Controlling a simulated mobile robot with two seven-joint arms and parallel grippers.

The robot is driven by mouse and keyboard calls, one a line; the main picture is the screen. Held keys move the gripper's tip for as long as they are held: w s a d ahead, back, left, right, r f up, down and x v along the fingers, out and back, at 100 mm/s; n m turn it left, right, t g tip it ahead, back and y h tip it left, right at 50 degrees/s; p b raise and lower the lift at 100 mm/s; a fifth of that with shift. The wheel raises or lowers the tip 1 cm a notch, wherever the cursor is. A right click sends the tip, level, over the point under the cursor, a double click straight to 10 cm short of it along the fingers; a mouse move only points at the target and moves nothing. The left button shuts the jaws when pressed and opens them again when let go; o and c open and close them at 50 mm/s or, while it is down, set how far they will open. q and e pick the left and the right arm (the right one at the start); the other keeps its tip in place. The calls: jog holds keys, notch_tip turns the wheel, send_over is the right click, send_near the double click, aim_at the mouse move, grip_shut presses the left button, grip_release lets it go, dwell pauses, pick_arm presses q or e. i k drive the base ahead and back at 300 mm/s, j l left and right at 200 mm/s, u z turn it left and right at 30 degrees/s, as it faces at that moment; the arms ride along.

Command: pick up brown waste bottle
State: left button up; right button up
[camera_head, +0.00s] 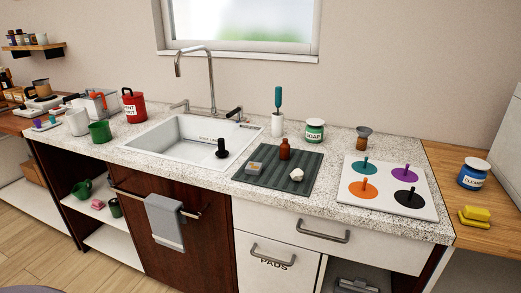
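A small brown bottle (284,149) stands upright on the dark ribbed mat (262,185) to the right of the sink. A small grey and orange item (254,167) and a white lump-like item (297,175) lie on the same mat near it. Neither of my grippers shows in the head view.
The sink (190,135) with a tall faucet (210,75) is left of the mat. A white board (388,186) with several coloured pegged discs is on the right. Behind stand a soap jar (314,131) and a brush in a white holder (278,124). The front counter edge (330,212) is clear.

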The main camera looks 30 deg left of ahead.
aim_at(284, 151)
jog(key=u, duration=0.85)
